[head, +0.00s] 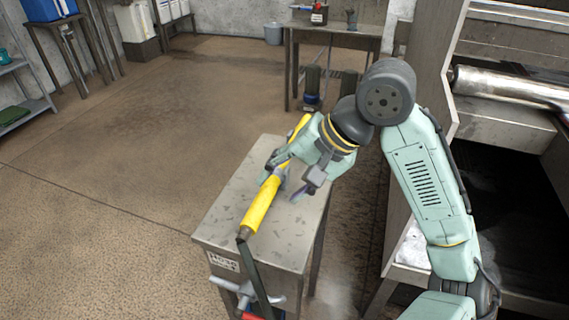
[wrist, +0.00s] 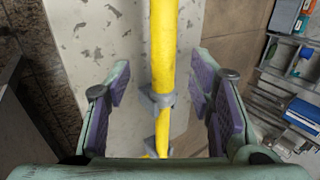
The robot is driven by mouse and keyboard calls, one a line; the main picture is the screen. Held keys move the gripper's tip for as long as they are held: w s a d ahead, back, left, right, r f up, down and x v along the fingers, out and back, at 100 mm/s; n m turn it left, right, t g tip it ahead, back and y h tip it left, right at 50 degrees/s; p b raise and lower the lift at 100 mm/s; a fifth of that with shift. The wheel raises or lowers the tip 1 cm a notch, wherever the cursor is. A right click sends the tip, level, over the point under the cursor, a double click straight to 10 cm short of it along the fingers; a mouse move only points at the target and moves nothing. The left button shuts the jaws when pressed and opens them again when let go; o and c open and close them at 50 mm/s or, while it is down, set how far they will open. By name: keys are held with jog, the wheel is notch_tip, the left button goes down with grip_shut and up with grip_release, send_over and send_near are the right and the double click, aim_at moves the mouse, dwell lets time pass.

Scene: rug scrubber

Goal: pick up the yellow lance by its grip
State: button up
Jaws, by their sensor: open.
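The yellow lance (head: 261,203) lies lengthwise on top of a grey worn metal stand (head: 222,228) in the head view. A dark hose runs off its near end. In the wrist view the lance (wrist: 164,60) runs up the middle of the picture, with a grey collar (wrist: 158,101) around it. My gripper (wrist: 162,100) is open, with one purple-padded finger on each side of the lance and a gap on both sides. My gripper (head: 292,182) is over the stand in the head view and hides the lance's middle. I cannot tell its exact height above the lance.
A large machine with a metal roller (head: 510,87) stands close on the right. A workbench (head: 345,38) is at the back. A shelf (head: 22,88) and a side table (head: 52,24) are at the left. The brown floor (head: 120,150) left of the stand is clear.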

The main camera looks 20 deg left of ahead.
aim_at(270, 191)
jog(key=shift+w+x, duration=0.2)
jog(key=shift+x, duration=1.15)
jog(key=shift+w+x, duration=0.15)
jog(key=shift+x, duration=1.2)
jog(key=shift+a+r, duration=0.15)
jog(key=shift+c, duration=0.5)
grip_shut()
